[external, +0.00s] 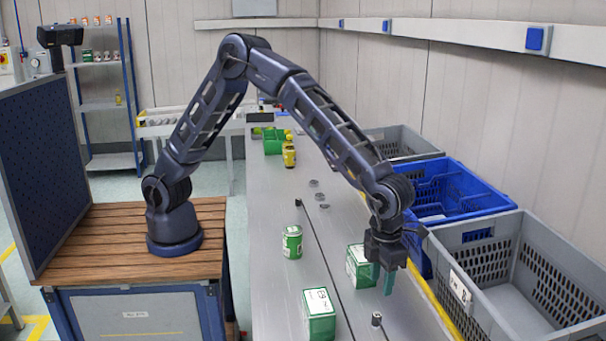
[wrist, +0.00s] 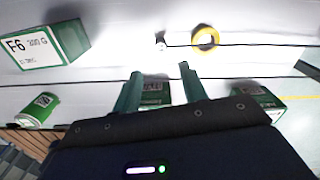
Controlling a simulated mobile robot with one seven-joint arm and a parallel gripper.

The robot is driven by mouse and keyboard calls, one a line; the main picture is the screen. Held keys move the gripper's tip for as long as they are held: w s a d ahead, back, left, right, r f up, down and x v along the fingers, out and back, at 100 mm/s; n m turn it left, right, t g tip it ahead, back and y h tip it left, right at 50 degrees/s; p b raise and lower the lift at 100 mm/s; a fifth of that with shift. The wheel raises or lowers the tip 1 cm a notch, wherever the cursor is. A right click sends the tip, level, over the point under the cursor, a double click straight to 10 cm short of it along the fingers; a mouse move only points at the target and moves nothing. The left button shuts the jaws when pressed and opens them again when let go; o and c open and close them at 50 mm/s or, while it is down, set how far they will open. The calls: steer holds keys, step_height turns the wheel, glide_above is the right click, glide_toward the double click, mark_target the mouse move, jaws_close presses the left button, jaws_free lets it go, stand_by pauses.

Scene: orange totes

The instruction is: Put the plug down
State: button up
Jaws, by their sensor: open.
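A small grey cylinder with a dark top (external: 377,319), which looks like the plug, stands on the grey bench near the thin dark cable. In the wrist view a small pale and dark piece (wrist: 160,41) sits at the end of a dark line; I cannot tell if it is the same thing. My gripper (external: 388,285) points down, behind the cylinder and just right of a green and white box (external: 360,267). In the wrist view my gripper's teal fingers (wrist: 160,73) are apart, with nothing held between them.
Another green box (external: 319,316) and a green can (external: 292,241) stand on the bench. A small dark piece (external: 298,203) is at the cable's far end. A grey crate (external: 480,305) and a blue crate (external: 488,194) line the right edge. The wrist view shows a yellow ring (wrist: 195,38).

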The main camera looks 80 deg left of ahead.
steer(key=s+a+r+n+t, duration=0.1)
steer(key=s+a+r+n, duration=0.1)
steer(key=a+r+n, duration=0.6)
steer(key=s+a+r+n, duration=0.25)
steer(key=a+r, duration=0.25)
steer(key=a, duration=0.7)
steer(key=s+a+r+n+t, duration=0.15)
steer(key=a+r+n, duration=0.25)
steer(key=a+r, duration=0.45)
steer(key=s+a+r+n, duration=0.2)
steer(key=s+a+n, duration=0.8)
steer(key=s+a, duration=0.4)
steer(key=s+a+f+n+t, duration=0.2)
steer(key=s+a+f+n, duration=0.1)
steer(key=s+a+n, duration=0.6)
steer(key=s, duration=0.3)
steer(key=shift+o, duration=0.5)
steer(key=shift+s+f, duration=0.1)
